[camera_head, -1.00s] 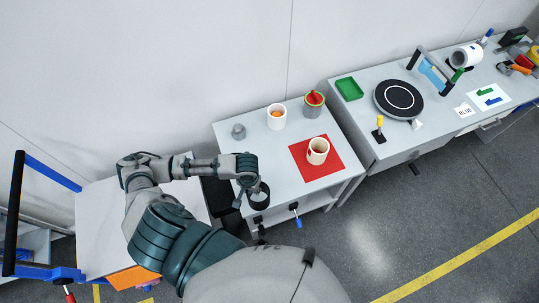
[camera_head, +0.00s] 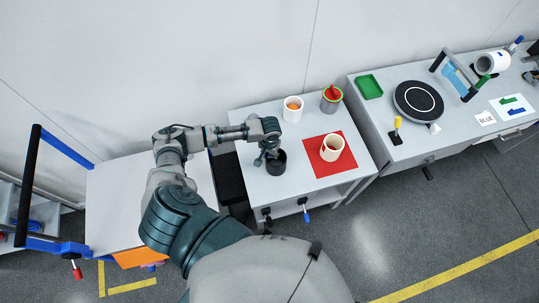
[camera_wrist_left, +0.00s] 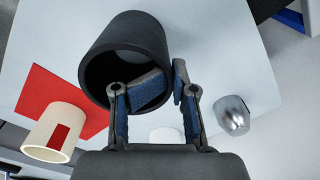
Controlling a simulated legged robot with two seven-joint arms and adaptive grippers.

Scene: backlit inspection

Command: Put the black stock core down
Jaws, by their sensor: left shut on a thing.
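The black stock core (camera_head: 277,163) is a dark hollow cylinder at the left part of the small white table (camera_head: 290,195). My left gripper (camera_head: 266,153) is shut on its wall. In the left wrist view the core (camera_wrist_left: 118,40) shows its open end towards me. One finger of the gripper (camera_wrist_left: 170,84) is inside the opening and the other is outside the wall. The core looks close above or on the tabletop; I cannot tell whether it touches. My right gripper is not in view.
A cream core (camera_head: 332,147) stands on a red mat (camera_head: 318,163) to the right. A metal cylinder (camera_wrist_left: 233,115) shows in the left wrist view.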

